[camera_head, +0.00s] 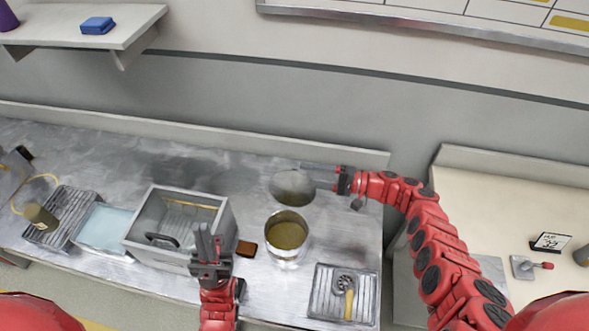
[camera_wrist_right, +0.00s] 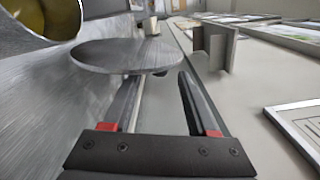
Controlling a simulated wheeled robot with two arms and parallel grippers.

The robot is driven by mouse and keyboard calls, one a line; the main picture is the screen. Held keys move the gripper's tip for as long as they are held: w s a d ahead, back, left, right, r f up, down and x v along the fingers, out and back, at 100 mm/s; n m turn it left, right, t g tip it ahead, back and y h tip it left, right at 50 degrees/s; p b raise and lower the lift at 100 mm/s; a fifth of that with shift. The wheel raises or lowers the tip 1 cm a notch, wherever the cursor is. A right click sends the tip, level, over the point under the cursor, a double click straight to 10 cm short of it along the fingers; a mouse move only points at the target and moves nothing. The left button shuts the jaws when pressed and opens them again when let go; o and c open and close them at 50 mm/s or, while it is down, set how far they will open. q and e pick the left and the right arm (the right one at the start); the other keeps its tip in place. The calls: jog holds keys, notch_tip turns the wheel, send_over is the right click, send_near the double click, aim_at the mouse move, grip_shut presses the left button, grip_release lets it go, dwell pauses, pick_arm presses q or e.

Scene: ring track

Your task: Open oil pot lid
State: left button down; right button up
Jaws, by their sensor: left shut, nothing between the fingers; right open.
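The oil pot (camera_head: 287,236) is a round metal pot standing on the counter with its top uncovered, showing yellowish oil. Its yellow inside also shows at the top left of the right wrist view (camera_wrist_right: 38,22). A round flat grey lid (camera_head: 292,188) is behind the pot, off it; in the right wrist view the lid (camera_wrist_right: 125,56) looks level. I cannot tell what supports it. My right gripper (camera_head: 311,175) is open at the lid's right side, its fingers (camera_wrist_right: 158,78) reaching toward the edge. My left gripper (camera_head: 208,240) is shut and empty, left of the pot.
A metal fryer basin (camera_head: 142,222) stands left of the pot, with a small brown block (camera_head: 247,249) between them. A dark tray (camera_head: 325,305) with a yellow-handled tool lies in front right. A pale counter (camera_head: 500,225) is at the right. The counter behind the fryer is clear.

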aim_at(294, 173)
jog(key=a, duration=0.2)
jog(key=w+a, duration=0.1)
jog(key=a, duration=0.1)
jog(key=shift+a+f, duration=0.1)
jog(key=shift+a, duration=0.05)
grip_shut()
dwell(1.3)
